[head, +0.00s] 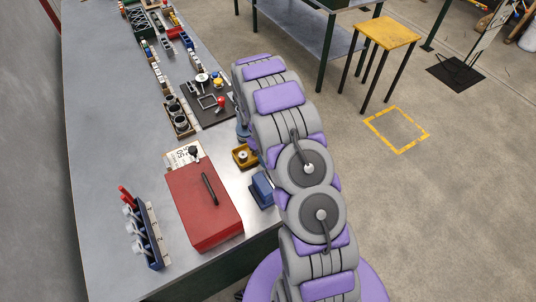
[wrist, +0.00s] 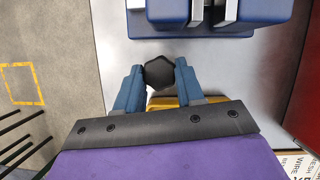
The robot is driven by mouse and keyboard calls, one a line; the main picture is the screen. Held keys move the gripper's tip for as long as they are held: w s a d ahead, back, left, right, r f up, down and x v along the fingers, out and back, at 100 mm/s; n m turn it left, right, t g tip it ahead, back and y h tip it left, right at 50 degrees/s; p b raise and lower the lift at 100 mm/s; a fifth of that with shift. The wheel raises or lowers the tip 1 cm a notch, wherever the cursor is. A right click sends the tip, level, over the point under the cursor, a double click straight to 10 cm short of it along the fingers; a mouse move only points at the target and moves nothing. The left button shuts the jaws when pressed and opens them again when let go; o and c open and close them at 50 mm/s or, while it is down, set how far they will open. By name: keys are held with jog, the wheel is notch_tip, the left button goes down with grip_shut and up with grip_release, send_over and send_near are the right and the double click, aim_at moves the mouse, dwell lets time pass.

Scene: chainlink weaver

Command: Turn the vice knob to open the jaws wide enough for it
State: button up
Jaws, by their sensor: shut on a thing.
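The blue vice (head: 262,188) stands at the table's right edge. In the wrist view, it shows at the top (wrist: 250,12), cut off by the frame, with pale jaw plates facing each other across a narrow gap. My gripper (wrist: 158,75) is shut on a black hexagonal piece (wrist: 158,71), with one blue finger on each side. The piece appears below the vice in that view, with bare table between them. I cannot tell whether it is the vice knob, and I make out no knob on the vice.
A yellow tray (head: 240,162) is just beyond the vice, partly behind my gripper in the wrist view. A red box (head: 195,205) stands left of the vice. A blue rack (head: 152,235) and a dark fixture board (head: 195,112) are on the table. Open floor lies right.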

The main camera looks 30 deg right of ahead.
jog(key=n+h+p, duration=0.1)
jog(key=n, duration=0.1)
jog(key=n+p, duration=0.1)
jog(key=n, duration=0.1)
jog(key=shift+a+r+n+t+h+p, duration=0.15)
jog(key=shift+r+n+t+h+p, duration=0.05)
jog(key=shift+n+t+h+p, duration=0.2)
jog(key=n+t+h+p, duration=0.1)
jog(key=n+p, duration=0.2)
jog(key=n, duration=0.1)
jog(key=shift+s+a, duration=0.1)
jog(key=shift+s, duration=0.05)
jog(key=n+p, duration=0.1)
jog(key=n, duration=0.1)
jog(key=n+t, duration=0.1)
jog(key=n, duration=0.1)
jog(key=shift+s+t+h+p, duration=0.1)
jog(key=shift+t+h+p, duration=0.2)
jog(key=shift+h+p, duration=0.1)
jog(key=shift+f+n+t+p, duration=0.15)
jog(key=shift+n+t+p, duration=0.5)
jog(key=shift+n, duration=1.25)
jog(key=o, duration=0.8)
jog(key=shift+c, duration=0.2)
jog(key=v, duration=1.7)
jog(key=shift+s+a+p, duration=0.15)
jog(key=shift+s+p, duration=0.05)
jog(key=shift+p, duration=0.2)
